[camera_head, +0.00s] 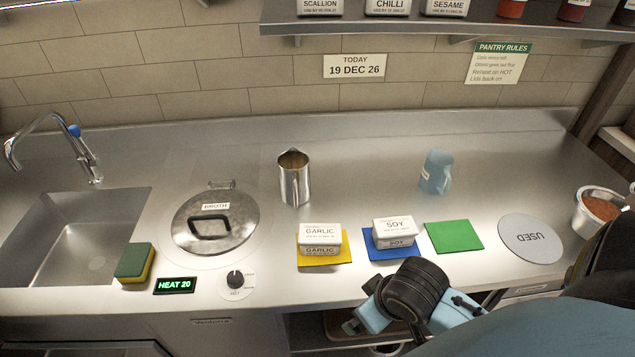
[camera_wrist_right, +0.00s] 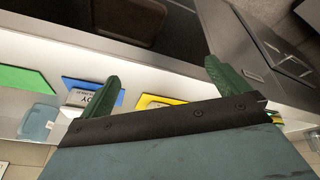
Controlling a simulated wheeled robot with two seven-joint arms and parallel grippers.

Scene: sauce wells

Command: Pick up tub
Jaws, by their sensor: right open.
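In the head view a white tub labelled GARLIC (camera_head: 320,238) sits on a yellow mat (camera_head: 338,257). A white tub labelled SOY (camera_head: 394,232) sits on a blue mat (camera_head: 379,253). The SOY tub also shows in the right wrist view (camera_wrist_right: 79,98), partly hidden by my gripper. The yellow mat (camera_wrist_right: 150,101) shows there too, but the GARLIC tub is hidden. My right gripper (camera_wrist_right: 164,76) has its green fingers wide apart with nothing between them. In the head view my right wrist is at the counter's front edge, near the SOY tub. My left gripper is not in view.
A green mat (camera_head: 454,236) is bare, beside a grey USED disc (camera_head: 530,239). A lidded BROTH pot (camera_head: 214,223), sponge (camera_head: 135,263) and sink (camera_head: 75,235) are left. A red-filled container (camera_head: 586,221) is right.

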